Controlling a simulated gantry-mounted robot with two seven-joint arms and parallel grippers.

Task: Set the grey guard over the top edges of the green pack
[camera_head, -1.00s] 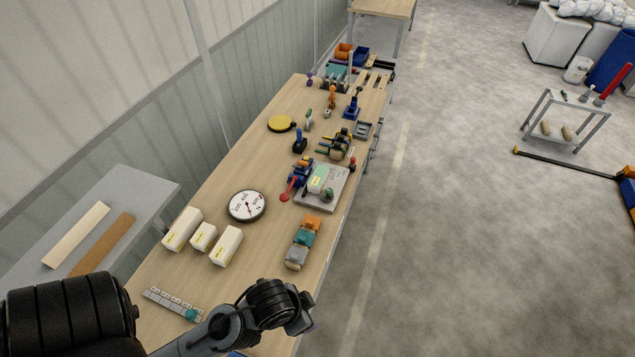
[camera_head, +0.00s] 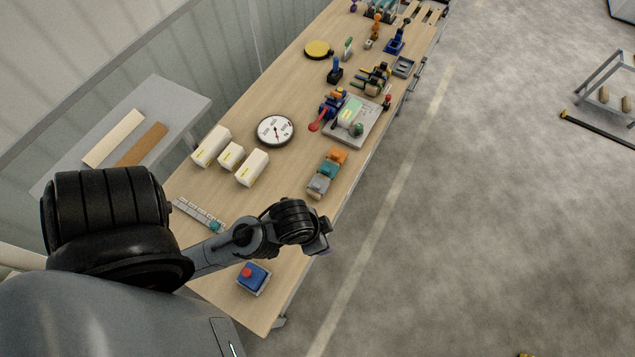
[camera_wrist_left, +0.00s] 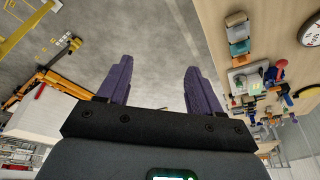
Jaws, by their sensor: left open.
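A row of three blocks lies near the bench's right edge in the head view: orange, teal and a grey one (camera_head: 318,188), which looks like the grey guard. The grey one also shows in the left wrist view (camera_wrist_left: 236,18). A pale green block (camera_head: 350,113), likely the green pack, stands on a grey plate (camera_head: 368,129) further along the bench; it also shows in the wrist view (camera_wrist_left: 256,88). My left gripper (camera_wrist_left: 158,85) is open and empty, its purple fingers apart over the floor beside the bench. In the head view its fingers are mostly hidden behind the wrist. My right gripper is out of view.
A blue box with a red button (camera_head: 253,277) sits near the bench's near end. White boxes (camera_head: 230,155), a round dial (camera_head: 276,129) and a grey strip (camera_head: 199,214) lie to the left. Tools and fixtures crowd the far part.

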